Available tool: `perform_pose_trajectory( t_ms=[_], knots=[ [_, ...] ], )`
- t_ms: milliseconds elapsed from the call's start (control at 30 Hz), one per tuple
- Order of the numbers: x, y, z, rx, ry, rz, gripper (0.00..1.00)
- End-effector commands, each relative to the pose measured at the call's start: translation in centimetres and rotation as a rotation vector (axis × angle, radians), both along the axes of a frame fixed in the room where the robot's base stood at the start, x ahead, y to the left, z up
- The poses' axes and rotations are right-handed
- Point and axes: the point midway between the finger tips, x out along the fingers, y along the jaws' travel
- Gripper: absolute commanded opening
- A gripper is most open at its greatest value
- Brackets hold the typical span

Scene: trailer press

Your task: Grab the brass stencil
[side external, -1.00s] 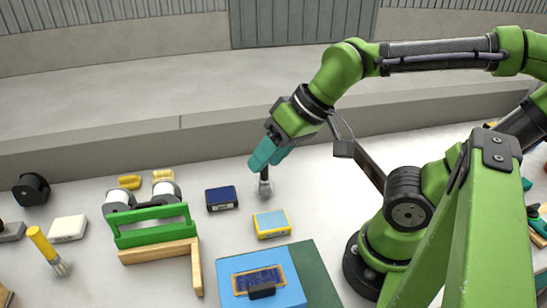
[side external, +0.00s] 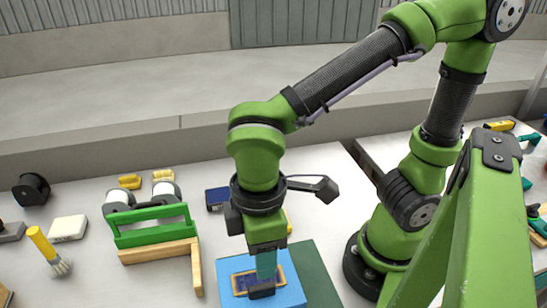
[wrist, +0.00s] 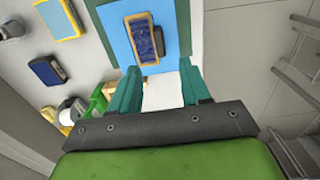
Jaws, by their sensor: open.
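The brass stencil (side external: 239,283) looks like a brass-coloured frame around a dark blue patterned panel, with a black block at its near edge. It lies flat on a light blue board (side external: 292,292). In the wrist view the stencil (wrist: 157,37) is just beyond my fingertips, slightly left of the gap between them. My gripper (side external: 266,272) points down over the stencil and covers part of it in the side view. Its two teal fingers (wrist: 161,84) are open and empty, and I cannot tell how high they are above the board.
The blue board lies on a dark green mat (side external: 318,280). A green rack (side external: 150,226) and wooden strips (side external: 158,252) stand to the left. A dark blue box (side external: 217,198) and a yellow-edged blue pad (wrist: 60,19) are close by. A yellow-handled brush (side external: 45,248) lies farther left.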

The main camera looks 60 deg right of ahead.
Motion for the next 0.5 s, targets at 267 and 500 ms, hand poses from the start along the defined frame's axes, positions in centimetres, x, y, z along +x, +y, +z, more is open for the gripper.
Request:
perform_pose_trajectory(
  t_ms=[267, 500],
  knots=[
    [0.0, 0.0, -4.2, -0.001, 0.001, -0.003, 0.47],
    [0.1, 0.0, -6.4, -0.002, 0.004, -0.002, 0.47]
  ],
)
